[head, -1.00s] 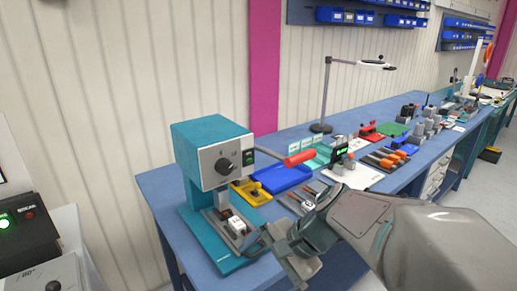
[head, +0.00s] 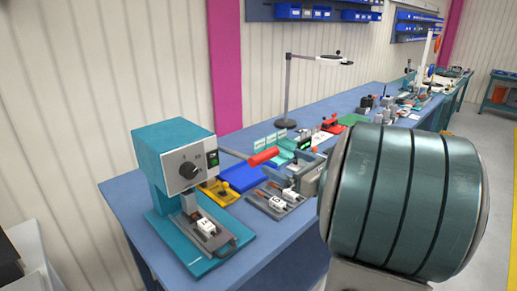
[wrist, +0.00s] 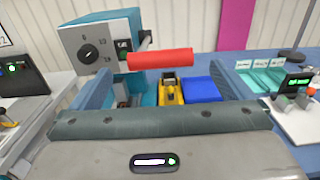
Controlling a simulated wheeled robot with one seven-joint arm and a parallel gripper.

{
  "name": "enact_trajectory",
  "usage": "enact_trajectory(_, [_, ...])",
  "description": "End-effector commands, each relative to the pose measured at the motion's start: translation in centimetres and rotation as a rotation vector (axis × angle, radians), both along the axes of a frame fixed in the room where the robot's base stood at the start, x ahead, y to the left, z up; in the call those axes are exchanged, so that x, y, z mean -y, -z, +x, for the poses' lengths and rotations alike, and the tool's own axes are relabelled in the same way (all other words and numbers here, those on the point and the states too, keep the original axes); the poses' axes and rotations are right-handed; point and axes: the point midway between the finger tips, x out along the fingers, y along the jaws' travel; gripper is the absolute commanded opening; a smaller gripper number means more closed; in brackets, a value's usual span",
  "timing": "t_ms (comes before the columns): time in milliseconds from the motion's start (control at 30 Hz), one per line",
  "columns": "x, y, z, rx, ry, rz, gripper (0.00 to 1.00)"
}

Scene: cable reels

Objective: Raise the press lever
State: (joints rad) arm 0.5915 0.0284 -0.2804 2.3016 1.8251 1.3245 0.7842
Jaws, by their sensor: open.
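The teal bench press (head: 180,165) stands at the near left end of the blue workbench, with a grey front plate and a black dial. Its lever has a red handle (head: 264,156) on a grey rod, sticking out to the right of the press head. In the wrist view the red handle (wrist: 160,60) lies nearly level across the upper middle, beyond my gripper (wrist: 160,123). My gripper is open and not around the handle.
A blue tray (head: 248,175) and a yellow fixture (head: 220,192) sit right of the press. A grey tray (head: 275,200) holds white-topped parts. A lamp (head: 287,95) stands behind. A grey cabinet (head: 35,245) is at the left.

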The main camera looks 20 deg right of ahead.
Motion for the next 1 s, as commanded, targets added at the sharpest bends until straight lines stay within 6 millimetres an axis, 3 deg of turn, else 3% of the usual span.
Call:
enact_trajectory(200, [-1.8,-0.1,4.6,-0.003,-0.005,-0.001,1.0])
enact_trajectory(400, [-2.9,-0.1,7.8,-0.002,-0.003,-0.002,1.0])
enact_trajectory(600, [-3.4,0.0,9.3,-0.001,-0.002,-0.003,1.0])
enact_trajectory(900, [-3.5,0.0,9.5,-0.001,-0.001,-0.003,1.0])
enact_trajectory(1000, [-3.5,0.0,9.5,-0.001,-0.001,-0.003,0.75])
